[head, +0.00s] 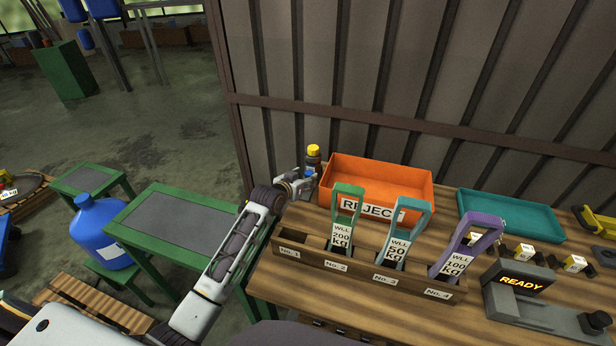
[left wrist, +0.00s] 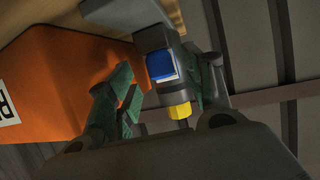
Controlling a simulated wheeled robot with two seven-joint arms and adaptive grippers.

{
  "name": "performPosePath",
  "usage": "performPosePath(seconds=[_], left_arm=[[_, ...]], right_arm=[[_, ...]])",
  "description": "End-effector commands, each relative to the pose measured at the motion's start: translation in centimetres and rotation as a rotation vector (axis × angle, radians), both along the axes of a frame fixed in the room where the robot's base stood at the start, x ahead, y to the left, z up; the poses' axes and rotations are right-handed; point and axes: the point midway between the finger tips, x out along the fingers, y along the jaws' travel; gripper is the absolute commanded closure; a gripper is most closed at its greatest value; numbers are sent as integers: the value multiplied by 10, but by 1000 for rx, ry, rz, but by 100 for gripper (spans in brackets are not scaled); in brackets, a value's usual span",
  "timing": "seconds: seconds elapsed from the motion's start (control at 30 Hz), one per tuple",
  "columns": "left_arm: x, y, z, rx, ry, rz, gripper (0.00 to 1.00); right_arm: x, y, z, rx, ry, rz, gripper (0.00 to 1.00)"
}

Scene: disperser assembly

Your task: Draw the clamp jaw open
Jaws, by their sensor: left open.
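In the head view, my left gripper (head: 304,184) is at the table's far left corner, beside a dark upright thing with a yellow top (head: 313,155). The left wrist view shows a grey block, which looks like the clamp (left wrist: 158,38), with a blue square face (left wrist: 161,66) and a yellow hexagonal part (left wrist: 180,110). My left gripper (left wrist: 165,95) is open there, its greenish fingers on either side of the block. I cannot tell whether the fingers touch it. The jaw gap is not clear. My right gripper is not in view.
The orange REJECT bin (head: 385,178) stands right of my left gripper. The wooden rack (head: 365,276) in front holds green, light blue and purple tagged handles. A teal tray (head: 510,214) and a READY display (head: 522,282) are farther right. The ribbed wall (head: 420,75) is close behind.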

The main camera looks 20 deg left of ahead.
Motion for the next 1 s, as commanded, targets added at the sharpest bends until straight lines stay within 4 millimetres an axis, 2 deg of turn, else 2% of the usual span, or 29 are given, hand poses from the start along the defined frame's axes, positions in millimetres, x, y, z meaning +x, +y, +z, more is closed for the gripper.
performPosePath(seconds=[0.4, 0.63, 0.9, 1.0], left_arm=[[28, -6, -11, -1, -2, 0, 49], [34, -7, -14, 0, -1, 0, 49], [34, -7, -14, 0, -1, 0, 49], [34, -7, -14, 0, -1, 0, 60]], right_arm=[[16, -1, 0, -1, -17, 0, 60], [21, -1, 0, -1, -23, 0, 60], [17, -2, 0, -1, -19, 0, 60], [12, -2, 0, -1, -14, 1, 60]])
